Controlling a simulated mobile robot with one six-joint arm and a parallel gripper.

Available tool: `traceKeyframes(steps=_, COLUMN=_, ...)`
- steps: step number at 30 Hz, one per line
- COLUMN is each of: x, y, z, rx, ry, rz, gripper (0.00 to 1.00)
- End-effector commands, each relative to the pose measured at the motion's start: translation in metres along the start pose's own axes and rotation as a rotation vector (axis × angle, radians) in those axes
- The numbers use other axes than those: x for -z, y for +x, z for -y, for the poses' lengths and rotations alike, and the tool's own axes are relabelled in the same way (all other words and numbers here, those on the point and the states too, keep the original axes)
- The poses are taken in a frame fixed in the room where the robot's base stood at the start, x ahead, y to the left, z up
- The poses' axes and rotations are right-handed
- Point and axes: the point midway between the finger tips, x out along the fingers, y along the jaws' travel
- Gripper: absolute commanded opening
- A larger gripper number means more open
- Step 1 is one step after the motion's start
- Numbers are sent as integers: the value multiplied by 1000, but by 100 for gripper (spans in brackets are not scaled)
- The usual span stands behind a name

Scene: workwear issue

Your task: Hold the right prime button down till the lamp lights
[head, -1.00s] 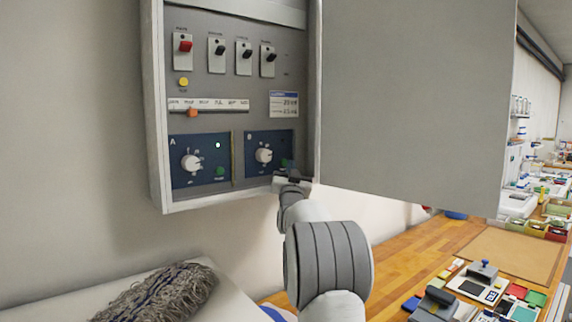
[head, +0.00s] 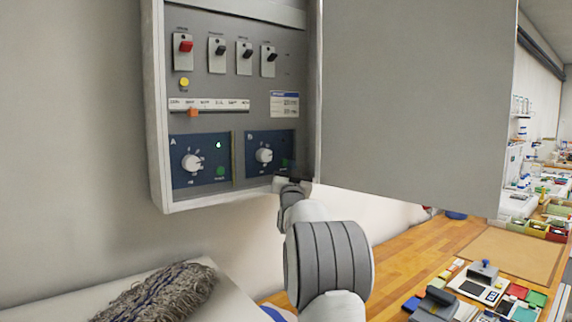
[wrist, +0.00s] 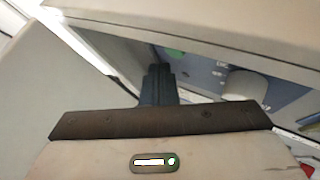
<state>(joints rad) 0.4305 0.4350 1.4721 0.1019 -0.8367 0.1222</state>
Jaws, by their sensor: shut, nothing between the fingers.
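The right panel B (head: 254,147) is blue, with a white knob (head: 264,155) and a green prime button (head: 285,163) at its lower right. My gripper (head: 287,178) is at the cabinet's lower right corner, right by that button. In the wrist view its dark fingers (wrist: 160,82) are shut, with the green button (wrist: 175,53) partly hidden behind their tips. I cannot tell whether they touch or press it. No lit lamp shows on panel B. On left panel A (head: 178,150), a small lamp (head: 218,145) shows bright greenish white.
The open cabinet door (head: 418,95) stands close to the right of my arm. The cabinet's lower edge (head: 230,196) runs just under the panels. Switches (head: 217,54) and an orange slider (head: 193,113) are above. A grey mop head (head: 160,295) lies below left.

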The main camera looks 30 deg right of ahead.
Motion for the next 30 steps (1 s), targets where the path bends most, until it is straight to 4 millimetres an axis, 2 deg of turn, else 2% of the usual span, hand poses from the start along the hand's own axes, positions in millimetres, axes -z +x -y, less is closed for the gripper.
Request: traceKeyframes(steps=30, x=-4, y=7, z=4, rx=-1, ry=0, rz=-1, gripper=0)
